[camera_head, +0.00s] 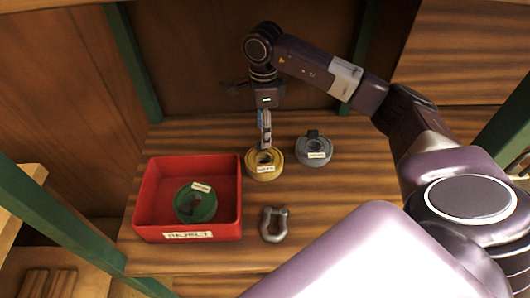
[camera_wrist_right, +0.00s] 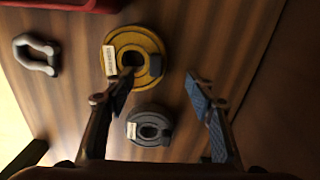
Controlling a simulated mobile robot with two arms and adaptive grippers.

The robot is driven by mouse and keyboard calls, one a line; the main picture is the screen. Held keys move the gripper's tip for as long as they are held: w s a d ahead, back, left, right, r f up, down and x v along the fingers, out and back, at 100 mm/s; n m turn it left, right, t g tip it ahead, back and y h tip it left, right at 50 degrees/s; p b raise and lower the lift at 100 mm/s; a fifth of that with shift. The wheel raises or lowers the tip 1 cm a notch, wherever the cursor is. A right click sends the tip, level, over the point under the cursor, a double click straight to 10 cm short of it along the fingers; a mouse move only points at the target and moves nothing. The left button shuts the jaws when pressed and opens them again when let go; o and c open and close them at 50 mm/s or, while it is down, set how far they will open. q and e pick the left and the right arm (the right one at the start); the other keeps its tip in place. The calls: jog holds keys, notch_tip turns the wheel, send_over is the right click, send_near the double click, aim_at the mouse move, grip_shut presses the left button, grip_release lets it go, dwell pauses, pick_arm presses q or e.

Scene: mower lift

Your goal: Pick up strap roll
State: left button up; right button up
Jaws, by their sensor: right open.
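A yellow strap roll (camera_head: 265,172) with a white label lies flat on the wooden shelf; it also shows in the right wrist view (camera_wrist_right: 112,45). A grey roll (camera_head: 314,152) lies to its right, and in the right wrist view it lies below the yellow one (camera_wrist_right: 150,133). A green roll (camera_head: 196,210) sits in the red bin. My right gripper (camera_head: 265,140) points down over the yellow roll. In the right wrist view its two fingers (camera_wrist_right: 163,83) are spread with nothing between them, one finger overlapping the yellow roll's hole. My left gripper is out of view.
The red bin (camera_head: 190,234) labelled REJECT stands left of the yellow roll. A grey metal shackle (camera_head: 274,224) lies in front of the roll. Green posts (camera_head: 60,218) flank the shelf. Bare shelf (camera_head: 345,180) shows right of the shackle.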

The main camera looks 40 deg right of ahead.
jog(key=p, duration=0.2)
send_over(264, 160)
jog(key=w, duration=0.2)
jog(key=f, duration=0.4)
jog(key=shift+s+d+f, duration=0.2)
jog(key=shift+d+f, duration=0.05)
jog(key=shift+d, duration=0.05)
jog(key=shift+f, duration=0.3)
jog(key=shift+b, duration=0.3)
jog(key=c, duration=0.8)
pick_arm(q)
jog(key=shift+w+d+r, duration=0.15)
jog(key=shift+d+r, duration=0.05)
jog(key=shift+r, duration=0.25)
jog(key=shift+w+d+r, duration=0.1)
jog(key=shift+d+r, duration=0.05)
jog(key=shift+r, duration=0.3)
pick_arm(e)
jog(key=shift+w, duration=0.1)
grip_shut()
